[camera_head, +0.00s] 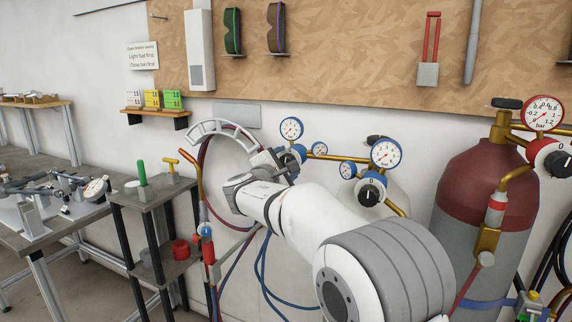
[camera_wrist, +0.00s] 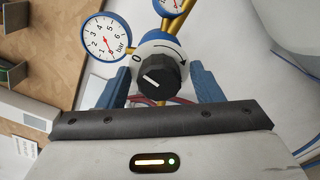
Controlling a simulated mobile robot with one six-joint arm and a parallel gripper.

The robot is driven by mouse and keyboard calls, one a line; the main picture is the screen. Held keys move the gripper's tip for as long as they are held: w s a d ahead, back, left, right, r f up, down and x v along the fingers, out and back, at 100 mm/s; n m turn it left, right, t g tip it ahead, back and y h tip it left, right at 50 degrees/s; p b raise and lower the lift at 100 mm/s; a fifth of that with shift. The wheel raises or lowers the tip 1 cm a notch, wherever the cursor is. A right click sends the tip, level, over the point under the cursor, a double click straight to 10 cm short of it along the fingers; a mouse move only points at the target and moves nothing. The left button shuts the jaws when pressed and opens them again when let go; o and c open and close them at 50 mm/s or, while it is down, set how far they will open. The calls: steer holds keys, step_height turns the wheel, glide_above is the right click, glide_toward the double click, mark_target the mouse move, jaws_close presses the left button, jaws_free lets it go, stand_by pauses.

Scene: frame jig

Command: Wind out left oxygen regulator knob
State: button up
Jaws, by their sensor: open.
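The left oxygen regulator knob (camera_wrist: 164,76) is black with a white pointer line, on a white dial with a blue rim. The pointer lies a little below the dial's 0 mark in the wrist view. My gripper (camera_wrist: 159,70) is open, with one blue finger on each side of the knob. A gap shows at the left finger; I cannot tell whether the right one touches.
A second blue-rimmed regulator with a black knob (camera_head: 370,193) and gauge (camera_head: 386,153) stands close on the right. A maroon cylinder (camera_head: 484,182) with a red-rimmed gauge (camera_head: 544,113) is farther right. A curved grey rack (camera_head: 222,130) and hoses are left of my gripper.

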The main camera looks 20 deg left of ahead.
steer(key=shift+s, duration=0.1)
steer(key=s, duration=0.7)
steer(key=shift+s+a, duration=0.25)
steer(key=shift+s, duration=0.05)
